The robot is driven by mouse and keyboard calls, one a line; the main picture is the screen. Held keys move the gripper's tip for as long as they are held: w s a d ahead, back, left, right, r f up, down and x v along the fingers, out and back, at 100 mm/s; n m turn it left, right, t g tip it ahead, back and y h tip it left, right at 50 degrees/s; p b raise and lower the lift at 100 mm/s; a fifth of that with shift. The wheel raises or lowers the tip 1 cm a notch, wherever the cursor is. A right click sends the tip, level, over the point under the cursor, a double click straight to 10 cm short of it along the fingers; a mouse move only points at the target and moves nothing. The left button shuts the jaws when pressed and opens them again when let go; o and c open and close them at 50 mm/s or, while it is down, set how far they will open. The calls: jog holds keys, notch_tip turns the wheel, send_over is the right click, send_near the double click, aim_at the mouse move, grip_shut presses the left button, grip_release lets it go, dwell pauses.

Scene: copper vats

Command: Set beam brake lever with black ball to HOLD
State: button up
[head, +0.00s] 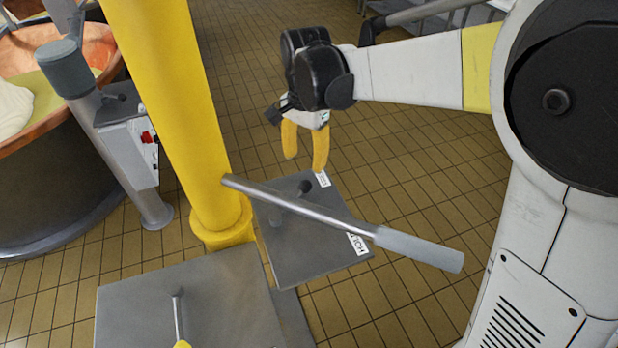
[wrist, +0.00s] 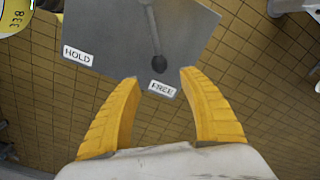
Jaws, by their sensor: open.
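The beam brake lever with the black ball (head: 305,187) stands on a grey plate (head: 290,250) beside the yellow column. In the wrist view the lever's black ball (wrist: 157,64) is close to the FREE label (wrist: 162,89). The HOLD label (wrist: 78,55) is on the plate's left side there; in the head view it shows at the plate's near edge (head: 357,244). My gripper (head: 305,165) is open and empty, with yellow fingers pointing down above the FREE end of the plate. In the wrist view the fingertips (wrist: 162,78) are apart, with the FREE label between them and the ball just beyond.
A long metal bar with a grey grip (head: 420,249) crosses above the plate in the head view. The yellow column (head: 175,100) stands left of it. Another grey plate with a lever (head: 178,310) is at the near left. A copper vat (head: 60,130) stands at far left.

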aim_at(304, 184)
jog(key=f+b, duration=0.1)
jog(key=f, duration=0.4)
jog(key=f+b, duration=0.2)
jog(key=f, duration=0.3)
jog(key=shift+s+a, duration=0.15)
jog(key=shift+a, duration=0.05)
grip_shut()
